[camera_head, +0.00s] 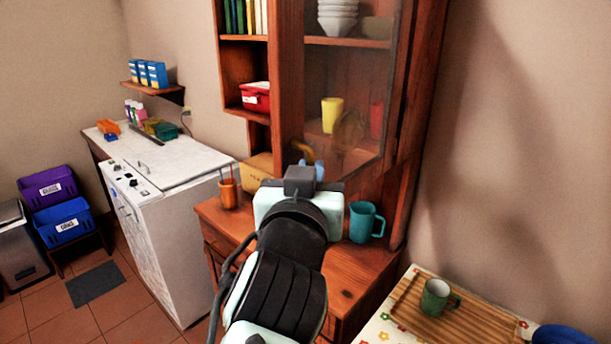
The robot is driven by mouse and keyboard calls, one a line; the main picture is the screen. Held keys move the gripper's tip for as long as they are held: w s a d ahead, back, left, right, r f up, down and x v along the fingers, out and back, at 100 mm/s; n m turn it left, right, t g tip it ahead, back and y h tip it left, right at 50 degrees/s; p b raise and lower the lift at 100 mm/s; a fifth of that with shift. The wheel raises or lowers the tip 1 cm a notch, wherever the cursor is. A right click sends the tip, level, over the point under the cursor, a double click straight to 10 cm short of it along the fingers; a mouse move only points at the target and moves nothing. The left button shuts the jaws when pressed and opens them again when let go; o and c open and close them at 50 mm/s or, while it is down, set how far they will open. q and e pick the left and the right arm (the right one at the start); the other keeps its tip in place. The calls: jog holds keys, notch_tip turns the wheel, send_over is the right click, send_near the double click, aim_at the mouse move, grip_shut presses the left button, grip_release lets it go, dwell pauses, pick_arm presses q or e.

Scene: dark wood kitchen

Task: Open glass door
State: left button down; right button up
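The glass door (345,75) is on the right part of the tall reddish-wood cabinet. Its pane looks hazy, with bowls, a yellow cup and a red cup showing behind it. It looks shut, but I cannot tell for sure. My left arm rises from the bottom, left of centre. Its dark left gripper (305,172) is in front of the cabinet, near the lower left of the door. The wrist hides the fingertips, so I cannot tell whether they are open or touch the door. My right gripper is out of view.
A teal mug (366,222) stands on the cabinet's lower counter, just right of my wrist. An orange cup (229,193) stands to the left. A white chest appliance (165,200) is further left. A table with a wooden tray (410,315) and green mug (437,297) is lower right.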

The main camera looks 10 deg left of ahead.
pick_arm(q)
jog(key=shift+d+r, duration=0.3)
jog(key=shift+d, duration=0.05)
jog(key=c, duration=1.6)
grip_release()
jog(key=o, duration=0.4)
jog(key=shift+w+d+f, duration=0.1)
jog(key=shift+w, duration=0.15)
jog(key=s+b, duration=0.1)
jog(key=s, duration=0.3)
jog(key=s+b, duration=0.1)
jog(key=s, duration=0.3)
jog(key=s+b, duration=0.1)
jog(key=s, duration=0.4)
jog(key=shift+s+d+f, duration=0.1)
jog(key=shift+d+f, duration=0.05)
jog(key=shift+d, duration=0.2)
